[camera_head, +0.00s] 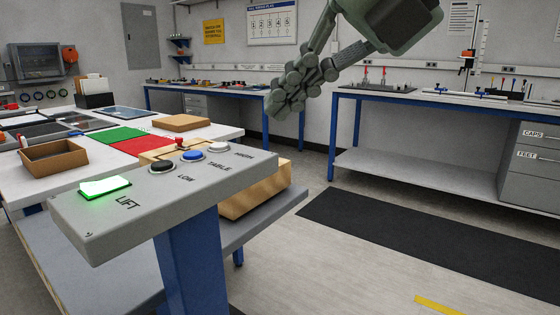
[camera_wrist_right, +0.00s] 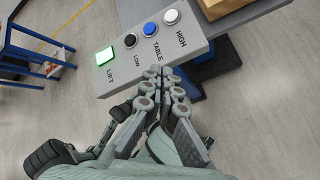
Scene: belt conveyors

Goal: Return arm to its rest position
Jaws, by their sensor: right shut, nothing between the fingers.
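My right gripper (camera_head: 283,108) hangs in the upper middle of the head view, fingers together, empty, pointing down and left. It appears above and beyond the grey button panel (camera_head: 110,224), apart from it in the picture. In the right wrist view my right gripper (camera_wrist_right: 168,76) has its closed fingertips in front of the panel's edge; the depth gap cannot be told. The panel carries a lit green LIFT button (camera_head: 105,186), a black LOW button (camera_head: 162,166), a blue TABLE button (camera_head: 192,155) and a white HIGH button (camera_head: 218,147). My left gripper is not in view.
A white table on the left holds a brown tray (camera_head: 54,160), green mat (camera_head: 120,136) and red mat (camera_head: 140,147). Blue-framed benches (camera_head: 430,97) line the back and right. Open floor (camera_head: 330,255) with a black mat (camera_head: 420,232) lies to the right.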

